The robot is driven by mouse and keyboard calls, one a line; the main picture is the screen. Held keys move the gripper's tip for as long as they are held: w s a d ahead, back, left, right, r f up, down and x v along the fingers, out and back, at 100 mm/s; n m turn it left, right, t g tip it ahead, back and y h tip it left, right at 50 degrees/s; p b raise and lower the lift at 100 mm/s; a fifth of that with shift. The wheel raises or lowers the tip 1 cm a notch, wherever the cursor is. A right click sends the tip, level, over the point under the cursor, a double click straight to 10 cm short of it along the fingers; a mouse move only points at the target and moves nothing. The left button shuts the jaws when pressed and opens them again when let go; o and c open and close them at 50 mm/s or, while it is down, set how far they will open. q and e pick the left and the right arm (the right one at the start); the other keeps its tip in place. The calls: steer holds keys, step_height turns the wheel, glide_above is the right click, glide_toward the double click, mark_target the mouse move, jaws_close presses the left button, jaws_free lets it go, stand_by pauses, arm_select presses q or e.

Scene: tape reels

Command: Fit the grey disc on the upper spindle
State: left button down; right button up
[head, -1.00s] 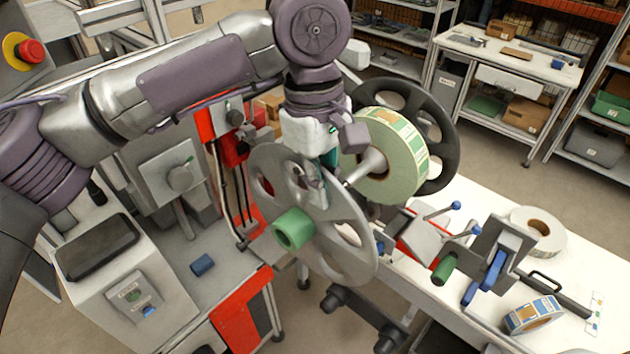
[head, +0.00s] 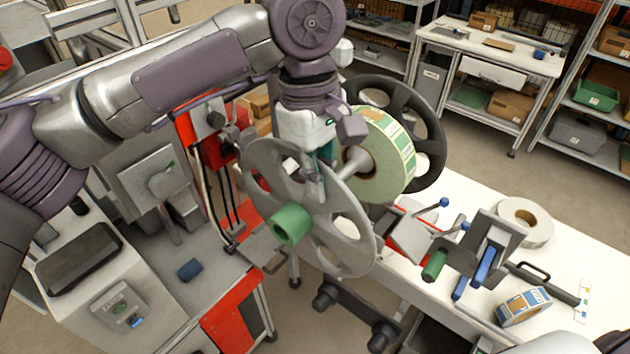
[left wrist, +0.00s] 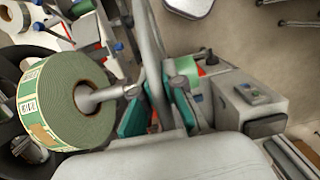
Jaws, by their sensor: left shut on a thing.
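The grey disc (head: 349,238) is a thin spoked flange with cut-outs and a green hub (head: 290,225) on its near face. My left gripper (head: 318,172) is shut on the disc above the hub and holds it upright, slightly tilted. In the left wrist view the disc (left wrist: 155,62) shows nearly edge-on between the teal fingers (left wrist: 156,118). The upper spindle (head: 359,164) is a grey shaft carrying a green label roll (head: 392,180). Its end points towards the disc's far face; the disc hides where they meet, so I cannot tell whether they touch.
A black spoked wheel (head: 436,150) stands behind the roll. Dark rollers (head: 352,318) jut out below the disc. The white table (head: 455,205) at right holds a lever fixture (head: 480,250) and label rolls. A grey cabinet (head: 80,300) stands at lower left.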

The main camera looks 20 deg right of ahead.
arm_select(q)
steer(key=shift+w+d, duration=0.45)
steer(key=shift+d, duration=0.3)
steer(key=shift+w+d, duration=1.05)
steer(key=shift+d, duration=0.2)
steer(key=shift+w+d, duration=0.65)
steer(key=shift+d, duration=0.35)
steer(key=shift+w+d, duration=0.65)
steer(key=shift+d, duration=0.3)
steer(key=shift+a, duration=0.1)
